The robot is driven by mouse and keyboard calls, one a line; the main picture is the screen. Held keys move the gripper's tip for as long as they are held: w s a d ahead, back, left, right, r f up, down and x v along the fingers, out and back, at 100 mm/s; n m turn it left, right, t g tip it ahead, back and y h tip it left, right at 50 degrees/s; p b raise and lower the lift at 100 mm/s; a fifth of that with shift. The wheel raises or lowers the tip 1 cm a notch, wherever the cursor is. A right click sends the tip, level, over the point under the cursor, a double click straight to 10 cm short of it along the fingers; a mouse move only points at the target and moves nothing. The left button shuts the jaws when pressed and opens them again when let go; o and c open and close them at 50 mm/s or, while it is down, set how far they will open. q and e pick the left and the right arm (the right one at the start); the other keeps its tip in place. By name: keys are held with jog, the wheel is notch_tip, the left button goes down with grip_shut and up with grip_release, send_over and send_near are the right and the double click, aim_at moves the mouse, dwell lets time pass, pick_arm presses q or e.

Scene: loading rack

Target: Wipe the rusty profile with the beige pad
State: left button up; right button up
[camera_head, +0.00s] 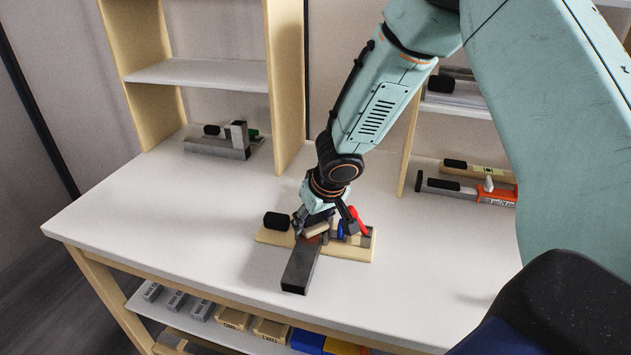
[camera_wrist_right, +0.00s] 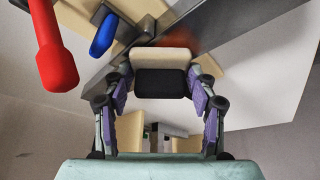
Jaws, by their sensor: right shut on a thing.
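The dark metal profile (camera_head: 300,268) lies on the wooden board on the table, its near end sticking out past the board. An orange-brown rusty patch (camera_wrist_right: 170,39) shows on it in the right wrist view. My right gripper (camera_head: 318,222) is shut on the beige pad (camera_head: 316,229), which has a black grip (camera_wrist_right: 160,83) between the purple finger pads. The beige pad (camera_wrist_right: 161,57) overlaps the profile's edge beside the rust in the right wrist view; I cannot tell whether it touches. The gripper hides part of the profile's far end. My left gripper is not in view.
The wooden board (camera_head: 357,253) carries a red-handled tool (camera_head: 357,218), a blue-handled piece (camera_wrist_right: 103,36) and a black cylindrical handle (camera_head: 277,221) close around my gripper. Shelf uprights (camera_head: 286,85) stand behind. Metal parts (camera_head: 220,145) lie back left; the front-left tabletop is clear.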

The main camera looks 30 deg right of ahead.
jog(key=r, duration=0.1)
jog(key=r+p, duration=0.1)
jog(key=shift+w+d+r, duration=0.15)
jog(key=shift+w+r, duration=0.05)
jog(key=shift+r, duration=0.2)
jog(key=shift+p, duration=0.35)
jog(key=r, duration=0.1)
jog(key=r+p, duration=0.1)
jog(key=p, duration=0.1)
jog(key=shift+s+a+r, duration=0.3)
jog(key=shift+r, duration=0.1)
jog(key=shift+r+p, duration=0.35)
jog(key=shift+p, duration=0.05)
jog(key=shift+w+d+r+p, duration=0.1)
jog(key=shift+d+r+p, duration=0.05)
jog(key=shift+r+p, duration=0.35)
jog(key=shift+w+d+r+p, duration=0.1)
jog(key=shift+r+p, duration=0.25)
jog(key=shift+p, duration=0.2)
jog(key=shift+s+a+r, duration=0.1)
jog(key=shift+r, duration=0.15)
jog(key=shift+s, duration=0.1)
